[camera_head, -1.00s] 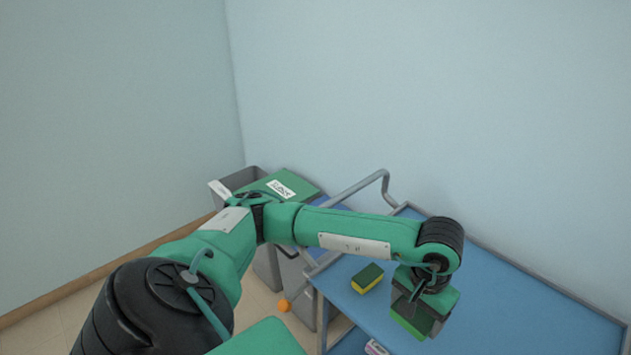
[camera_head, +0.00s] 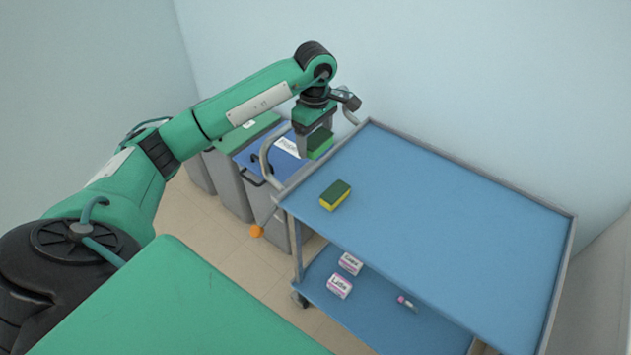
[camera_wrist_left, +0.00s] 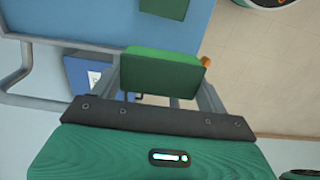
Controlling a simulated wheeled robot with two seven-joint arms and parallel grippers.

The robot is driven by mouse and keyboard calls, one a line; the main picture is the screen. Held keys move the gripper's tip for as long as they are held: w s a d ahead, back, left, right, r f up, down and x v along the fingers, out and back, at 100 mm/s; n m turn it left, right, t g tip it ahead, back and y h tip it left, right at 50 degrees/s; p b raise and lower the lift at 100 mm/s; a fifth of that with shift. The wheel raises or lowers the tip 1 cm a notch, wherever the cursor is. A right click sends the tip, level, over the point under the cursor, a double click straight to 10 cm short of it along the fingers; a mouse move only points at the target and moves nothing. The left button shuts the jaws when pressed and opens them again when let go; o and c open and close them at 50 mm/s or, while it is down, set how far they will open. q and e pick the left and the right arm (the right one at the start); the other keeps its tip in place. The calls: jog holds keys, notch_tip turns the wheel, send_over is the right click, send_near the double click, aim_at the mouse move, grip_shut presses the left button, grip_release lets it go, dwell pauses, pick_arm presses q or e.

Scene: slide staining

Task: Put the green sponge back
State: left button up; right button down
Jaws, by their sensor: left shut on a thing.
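A green sponge (camera_head: 320,144) is held in my left gripper (camera_head: 315,147), which points down near the far left corner of the blue trolley, by its handle. The gripper is shut on the sponge and holds it up in the air. In the left wrist view the held sponge (camera_wrist_left: 162,74) fills the space between the fingers. A second sponge, dark green on top and yellow below (camera_head: 335,196), lies on the trolley's top shelf; its green top seems to show in the left wrist view (camera_wrist_left: 165,20). My right gripper is not in view.
The blue trolley top (camera_head: 430,205) is otherwise clear. Grey bins with a green lid (camera_head: 236,133) and a blue lid (camera_head: 258,157) stand left of it. Labelled boxes (camera_head: 340,286) and a small tube (camera_head: 407,303) are on the lower shelf. An orange ball (camera_head: 257,231) lies on the floor.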

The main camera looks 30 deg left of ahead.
pick_arm(q)
jog(key=p, duration=0.2)
send_over(315, 189)
notch_tip(315, 189, down, 10)
jog(key=shift+f, duration=0.6)
notch_tip(315, 189, down, 3)
jog(key=shift+f, duration=0.5)
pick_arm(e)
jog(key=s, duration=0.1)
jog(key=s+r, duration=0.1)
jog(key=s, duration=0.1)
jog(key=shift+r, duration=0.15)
pick_arm(q)
jog(key=shift+f, duration=0.2)
jog(key=o, duration=1)
jog(key=shift+c, duration=0.2)
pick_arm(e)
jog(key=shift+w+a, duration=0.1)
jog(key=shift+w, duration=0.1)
